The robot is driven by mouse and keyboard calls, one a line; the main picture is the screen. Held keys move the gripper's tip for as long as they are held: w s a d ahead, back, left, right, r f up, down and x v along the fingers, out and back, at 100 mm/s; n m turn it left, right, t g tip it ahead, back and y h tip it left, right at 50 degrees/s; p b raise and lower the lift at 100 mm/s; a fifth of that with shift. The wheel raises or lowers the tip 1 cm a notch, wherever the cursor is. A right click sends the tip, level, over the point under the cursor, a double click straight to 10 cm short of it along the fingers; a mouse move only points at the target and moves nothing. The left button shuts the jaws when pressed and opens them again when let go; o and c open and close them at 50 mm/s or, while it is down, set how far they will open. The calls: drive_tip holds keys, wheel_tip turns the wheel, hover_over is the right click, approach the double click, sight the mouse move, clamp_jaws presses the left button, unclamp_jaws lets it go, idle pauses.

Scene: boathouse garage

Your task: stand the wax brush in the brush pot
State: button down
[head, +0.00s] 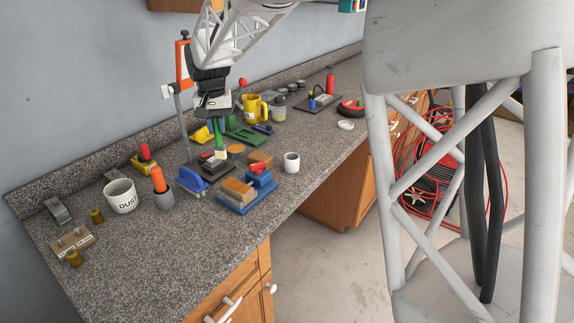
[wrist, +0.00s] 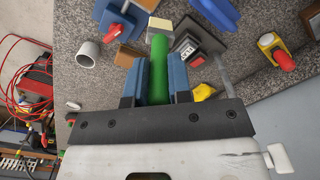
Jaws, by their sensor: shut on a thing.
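My gripper (head: 217,112) is shut on the green handle of the wax brush (head: 218,132), which hangs upright with its pale head down. In the wrist view, the brush (wrist: 159,70) sits between the blue finger pads of my gripper (wrist: 157,82). The brush is over or near a dark plate (head: 213,170); I cannot tell if it touches it. A small pale cup (head: 291,164), seemingly empty, stands to the right near the counter's front edge and also shows in the wrist view (wrist: 88,54). Neither is labelled as the brush pot.
A white DUST bucket (head: 121,198) stands at left. A blue tool (head: 190,184) and a blue block with a tan top (head: 236,192) lie in front of the brush. A yellow mug (head: 254,108) stands behind.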

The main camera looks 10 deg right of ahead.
drive_tip(key=shift+w+d, duration=0.1)
drive_tip(key=shift+d, duration=0.05)
idle(0.5)
drive_tip(key=w+d+m, duration=0.2)
drive_tip(key=w+d, duration=0.3)
drive_tip(key=d, duration=0.6)
drive_tip(key=w+d+m, duration=0.2)
drive_tip(key=w+d, duration=0.3)
drive_tip(key=d, duration=0.6)
drive_tip(key=shift+d+f+m, duration=0.3)
drive_tip(key=shift+d, duration=0.05)
drive_tip(key=shift+f, duration=0.2)
wheel_tip(320, 180, down, 10)
drive_tip(key=shift+f, duration=0.25)
idle(0.7)
drive_tip(key=c, duration=1)
unclamp_jaws()
